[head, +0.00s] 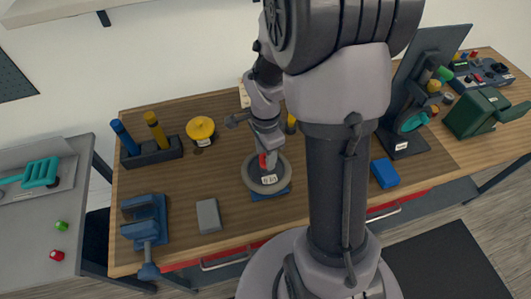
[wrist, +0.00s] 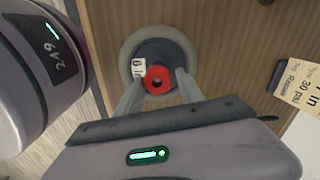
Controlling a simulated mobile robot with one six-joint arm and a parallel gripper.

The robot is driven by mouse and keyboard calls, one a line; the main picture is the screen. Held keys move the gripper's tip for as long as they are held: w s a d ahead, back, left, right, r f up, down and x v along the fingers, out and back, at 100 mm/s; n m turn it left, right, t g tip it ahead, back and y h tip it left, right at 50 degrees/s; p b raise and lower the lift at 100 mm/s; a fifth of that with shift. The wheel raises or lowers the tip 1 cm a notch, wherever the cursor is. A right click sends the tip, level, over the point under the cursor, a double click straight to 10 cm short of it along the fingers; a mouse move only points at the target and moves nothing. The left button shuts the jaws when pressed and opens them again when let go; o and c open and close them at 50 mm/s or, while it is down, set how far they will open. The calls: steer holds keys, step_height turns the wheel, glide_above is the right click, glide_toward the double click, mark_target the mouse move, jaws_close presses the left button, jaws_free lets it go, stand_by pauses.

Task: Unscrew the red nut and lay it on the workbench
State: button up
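The red nut (wrist: 158,80) sits over the hub of a round grey wheel (wrist: 133,42) in the wrist view, with a small white label beside it. In the head view the nut (head: 262,161) shows as a bit of red under my gripper, and the wheel (head: 249,181) lies on a blue base on the wooden workbench (head: 220,165). My gripper (wrist: 159,74) points down at the nut. Its two fingers stand on either side of the nut, with small gaps visible, so it looks open. Whether a finger touches the nut is hard to tell.
A green case (head: 475,114) stands right. Bare wood lies left of the wheel.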

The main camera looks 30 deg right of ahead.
steer(key=shift+r, duration=0.1)
jaws_close()
steer(key=n+p, duration=0.1)
steer(key=n, duration=0.5)
steer(key=shift+r, duration=0.2)
steer(key=n+p, duration=0.1)
steer(key=n, duration=0.3)
steer(key=shift+w+f+n+p, duration=0.1)
steer(key=shift+n+p, duration=0.5)
steer(key=shift+n, duration=2.4)
steer(key=shift+w+f+n+p, duration=0.1)
steer(key=shift+n+p, duration=0.45)
steer(key=shift+n, duration=2.45)
steer(key=o, duration=0.6)
jaws_free()
steer(key=shift+d, duration=0.1)
steer(key=shift+s, duration=0.1)
